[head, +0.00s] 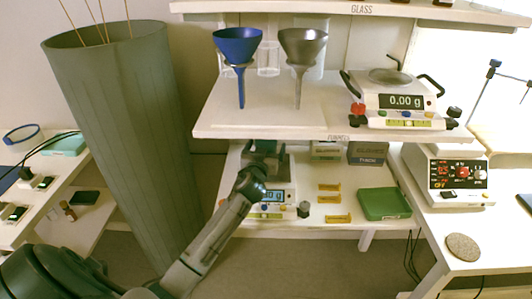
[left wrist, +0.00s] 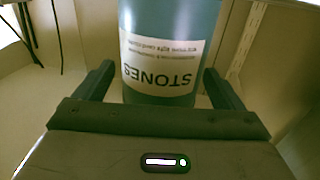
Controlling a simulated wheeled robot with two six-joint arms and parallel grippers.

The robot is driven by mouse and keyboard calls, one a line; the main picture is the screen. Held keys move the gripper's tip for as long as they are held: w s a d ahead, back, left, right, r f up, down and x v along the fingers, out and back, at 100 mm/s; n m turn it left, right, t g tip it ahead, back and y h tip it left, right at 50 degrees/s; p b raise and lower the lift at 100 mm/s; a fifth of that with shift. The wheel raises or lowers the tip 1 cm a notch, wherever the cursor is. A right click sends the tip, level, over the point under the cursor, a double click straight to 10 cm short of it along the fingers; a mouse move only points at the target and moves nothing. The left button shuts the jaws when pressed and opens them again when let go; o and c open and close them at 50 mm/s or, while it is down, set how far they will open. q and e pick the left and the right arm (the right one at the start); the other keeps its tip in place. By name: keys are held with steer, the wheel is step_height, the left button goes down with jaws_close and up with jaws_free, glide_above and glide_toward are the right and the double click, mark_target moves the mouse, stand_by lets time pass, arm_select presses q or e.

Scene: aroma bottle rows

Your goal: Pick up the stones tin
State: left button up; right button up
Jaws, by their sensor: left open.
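The stones tin (left wrist: 170,45) is a blue cylinder with a white label reading STONES, upside down in the left wrist view. It stands between the two fingers of my left gripper (left wrist: 160,86), with a gap showing on each side. My left gripper (head: 264,158) is open and reaches in under the funnel shelf in the head view. There I cannot make out the tin clearly behind the gripper and the shelf edge. My right gripper is not in view.
The funnel shelf (head: 230,125) hangs close above my left gripper. A scale (head: 276,196) sits just below it. A dark box (head: 367,153), yellow labels (head: 330,187) and a green tray (head: 384,204) lie to the right. A tall grey-green bin (head: 128,130) stands left.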

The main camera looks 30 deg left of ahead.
mark_target(266, 141)
arm_select(q)
steer(key=c, duration=1.6)
steer(key=shift+r, duration=0.8)
step_height(266, 141, up, 2)
steer(key=shift+r, duration=0.1)
steer(key=r+b+v, duration=0.1)
steer(key=v, duration=1.5)
steer(key=shift+r+b, duration=0.2)
steer(key=shift+b, duration=0.15)
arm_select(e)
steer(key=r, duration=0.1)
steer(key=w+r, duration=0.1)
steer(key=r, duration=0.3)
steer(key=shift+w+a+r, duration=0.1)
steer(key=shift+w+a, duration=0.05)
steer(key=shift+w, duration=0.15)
